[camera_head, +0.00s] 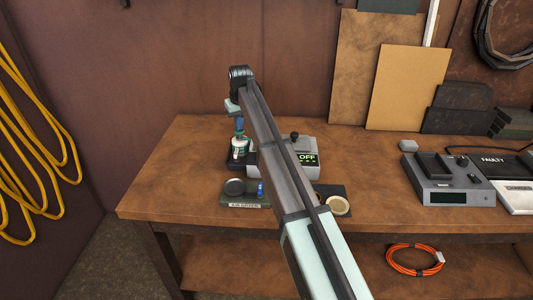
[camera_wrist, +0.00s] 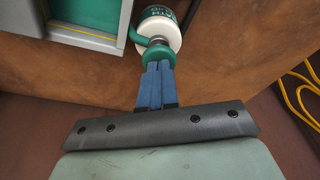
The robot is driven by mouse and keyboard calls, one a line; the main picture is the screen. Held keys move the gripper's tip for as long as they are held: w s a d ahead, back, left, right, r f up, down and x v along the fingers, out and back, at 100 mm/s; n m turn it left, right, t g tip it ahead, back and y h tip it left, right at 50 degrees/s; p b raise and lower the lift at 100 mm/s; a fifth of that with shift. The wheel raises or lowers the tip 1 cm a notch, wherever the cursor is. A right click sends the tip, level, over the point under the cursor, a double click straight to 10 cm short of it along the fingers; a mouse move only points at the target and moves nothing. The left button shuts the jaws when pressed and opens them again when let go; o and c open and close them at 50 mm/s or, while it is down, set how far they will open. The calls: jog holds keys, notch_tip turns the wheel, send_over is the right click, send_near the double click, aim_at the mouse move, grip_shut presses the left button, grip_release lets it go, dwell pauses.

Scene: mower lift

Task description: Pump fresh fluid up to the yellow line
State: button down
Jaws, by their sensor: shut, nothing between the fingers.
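My gripper (camera_wrist: 158,68) is shut and empty, its blue fingers together. In the head view the gripper (camera_head: 239,132) points down just above a small white bottle (camera_head: 238,154). In the wrist view the white bottle (camera_wrist: 172,32) has green lettering and a green round top (camera_wrist: 158,54) with a metal stem. The fingertips overlap the green top; I cannot tell whether they touch it. Beside it is a grey-framed panel (camera_wrist: 124,25) with a green area (camera_wrist: 85,12). A thin yellow line (camera_wrist: 88,32) crosses it. The fluid level is not clear.
A grey unit (camera_head: 307,172) with a lit OFF display stands right of the bottle, partly behind my arm. A labelled tray (camera_head: 232,199) and a round beige lid (camera_head: 337,206) lie in front. A grey device (camera_head: 450,185) stands right. The bench's left part is clear.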

jog(key=shift+r, duration=2.1)
